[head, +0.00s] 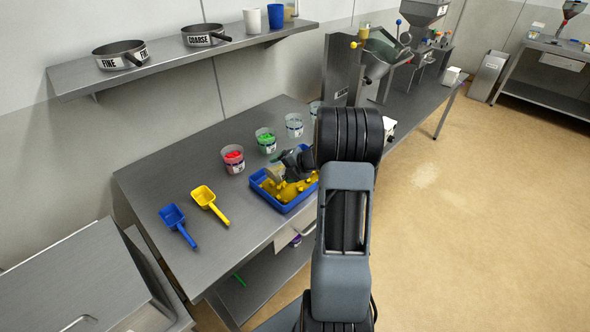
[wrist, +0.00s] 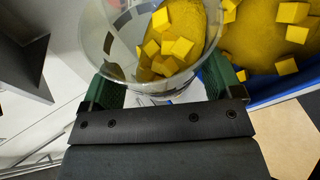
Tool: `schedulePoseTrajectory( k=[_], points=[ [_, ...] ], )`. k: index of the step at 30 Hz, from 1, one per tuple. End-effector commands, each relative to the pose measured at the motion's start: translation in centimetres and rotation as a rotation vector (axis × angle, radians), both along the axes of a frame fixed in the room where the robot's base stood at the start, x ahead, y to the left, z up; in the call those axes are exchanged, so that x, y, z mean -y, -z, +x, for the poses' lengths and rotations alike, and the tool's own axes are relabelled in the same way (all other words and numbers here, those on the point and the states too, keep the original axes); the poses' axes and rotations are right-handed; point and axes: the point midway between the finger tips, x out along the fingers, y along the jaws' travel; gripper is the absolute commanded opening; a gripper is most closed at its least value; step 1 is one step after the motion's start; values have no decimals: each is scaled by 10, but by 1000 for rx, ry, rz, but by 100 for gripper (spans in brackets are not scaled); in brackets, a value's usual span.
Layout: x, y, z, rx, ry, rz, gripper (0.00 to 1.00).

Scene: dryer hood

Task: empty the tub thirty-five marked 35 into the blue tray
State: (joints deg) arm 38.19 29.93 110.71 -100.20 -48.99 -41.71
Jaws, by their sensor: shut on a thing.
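My gripper (head: 284,168) is shut on a clear tub (head: 273,174) and holds it tilted over the blue tray (head: 284,208). In the wrist view the tub (wrist: 120,62) sits between the green finger pads of my gripper (wrist: 160,88). Yellow powder and several yellow cubes are inside it, toward its far side. More yellow powder (wrist: 265,38) with cubes lies in the tray, whose blue edge (wrist: 268,92) shows at the right. I cannot read a number on the held tub.
Behind the tray stand tubs with red (head: 233,159) and green (head: 266,140) contents, and a clear one (head: 294,125). A yellow scoop (head: 205,196) and a blue scoop (head: 173,216) lie left. A shelf (head: 170,65) with sieves hangs above.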

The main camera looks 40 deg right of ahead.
Motion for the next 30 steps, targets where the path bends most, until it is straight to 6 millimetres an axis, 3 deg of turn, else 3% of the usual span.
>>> schedulePoseTrajectory(
  k=[30],
  points=[
    [9, -8, 1, -19, 1, 110, 53]
  ],
)
